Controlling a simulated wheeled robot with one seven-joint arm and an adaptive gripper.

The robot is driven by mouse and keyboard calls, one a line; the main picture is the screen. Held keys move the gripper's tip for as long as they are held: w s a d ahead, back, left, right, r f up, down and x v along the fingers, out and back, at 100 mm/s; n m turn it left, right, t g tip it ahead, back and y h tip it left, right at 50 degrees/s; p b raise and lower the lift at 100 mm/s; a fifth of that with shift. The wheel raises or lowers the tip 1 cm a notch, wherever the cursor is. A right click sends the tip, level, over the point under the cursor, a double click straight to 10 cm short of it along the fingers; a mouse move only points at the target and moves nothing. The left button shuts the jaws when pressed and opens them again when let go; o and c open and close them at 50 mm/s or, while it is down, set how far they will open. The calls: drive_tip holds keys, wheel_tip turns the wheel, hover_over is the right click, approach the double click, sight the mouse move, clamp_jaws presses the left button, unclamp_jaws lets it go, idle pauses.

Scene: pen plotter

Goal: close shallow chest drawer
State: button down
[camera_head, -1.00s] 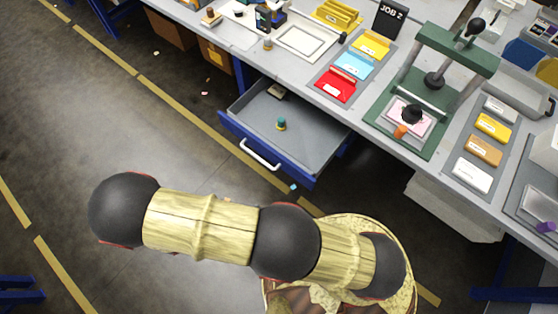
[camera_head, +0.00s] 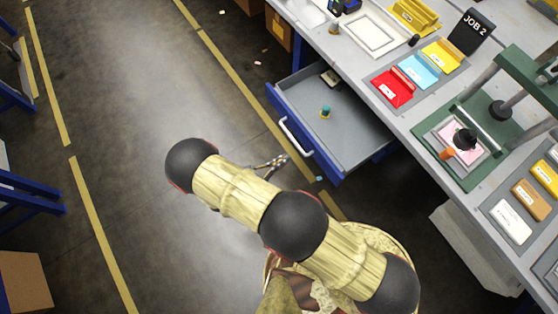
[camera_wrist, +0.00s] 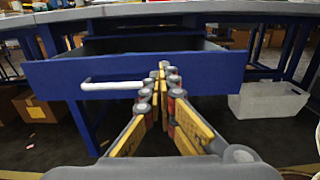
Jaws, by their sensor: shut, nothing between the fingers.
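The shallow drawer (camera_head: 350,135) is pulled out from under the workbench, with a grey inside and a blue front. It holds a small teal-and-yellow item (camera_head: 325,112) and a small box-like item (camera_head: 331,77) near its far corner. A white bar handle (camera_head: 294,138) is on the front. In the wrist view the blue drawer front (camera_wrist: 215,75) faces me, with the handle (camera_wrist: 112,86) to the left. My gripper (camera_wrist: 163,70) is shut and empty, pointing at the front just right of the handle; contact cannot be told. In the head view my gripper (camera_head: 278,161) shows partly behind my arm, near the front.
The workbench (camera_head: 395,115) carries coloured card trays (camera_head: 420,70), a green press (camera_head: 470,130) and a JOB 2 sign (camera_head: 471,30). A pale bin (camera_wrist: 268,101) stands on the floor right of the drawer. The aisle floor at left is open.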

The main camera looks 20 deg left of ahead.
sight(311, 142)
drive_tip(key=b+x, duration=0.2)
drive_tip(key=x, duration=0.7)
drive_tip(key=shift+d, duration=0.1)
drive_tip(key=shift+w, duration=0.1)
drive_tip(key=x, duration=2.6)
drive_tip(key=shift+w+d, duration=0.1)
drive_tip(key=shift+d, duration=0.2)
drive_tip(key=shift+w+d, duration=0.25)
drive_tip(key=shift+w, duration=0.1)
